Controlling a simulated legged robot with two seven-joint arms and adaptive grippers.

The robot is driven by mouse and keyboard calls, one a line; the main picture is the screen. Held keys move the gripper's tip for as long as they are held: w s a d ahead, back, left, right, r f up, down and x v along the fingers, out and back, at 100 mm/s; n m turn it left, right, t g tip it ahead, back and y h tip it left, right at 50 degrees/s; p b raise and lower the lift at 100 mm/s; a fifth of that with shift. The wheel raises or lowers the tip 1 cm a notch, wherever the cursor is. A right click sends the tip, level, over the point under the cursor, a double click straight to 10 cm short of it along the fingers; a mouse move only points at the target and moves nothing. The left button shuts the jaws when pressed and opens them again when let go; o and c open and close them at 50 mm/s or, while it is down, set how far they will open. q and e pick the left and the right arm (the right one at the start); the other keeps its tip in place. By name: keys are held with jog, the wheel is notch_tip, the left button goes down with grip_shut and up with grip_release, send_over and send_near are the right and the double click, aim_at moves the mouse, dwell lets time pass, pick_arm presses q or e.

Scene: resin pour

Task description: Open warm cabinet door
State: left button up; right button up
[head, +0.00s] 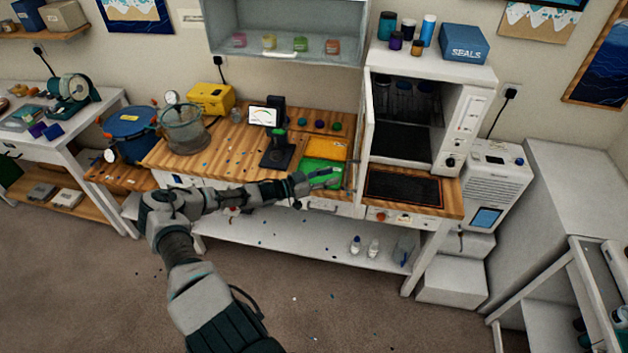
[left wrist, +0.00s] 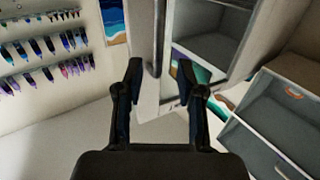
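The warm cabinet (head: 472,125) is a white box on the right of the wooden bench in the head view. Its front is open, showing dark shelves with bottles inside. A narrow white panel (head: 368,125) stands at its left front edge, apparently the door seen nearly edge-on. My left gripper (head: 325,178) is over the bench, below and left of the cabinet, near a green mat. In the left wrist view its two dark fingers (left wrist: 160,72) are spread, with a pale upright panel (left wrist: 148,50) beyond them. Contact with it cannot be told. My right gripper is not in view.
A dark mat (head: 402,187) lies before the cabinet. A small stand with a gauge display (head: 265,117) and a mesh-like pot (head: 185,130) stand on the bench. Bottles and a blue box (head: 464,43) sit on the cabinet top. A white unit (head: 497,175) stands at its right.

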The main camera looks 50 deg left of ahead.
pick_arm(q)
jog(key=shift+v, duration=2.55)
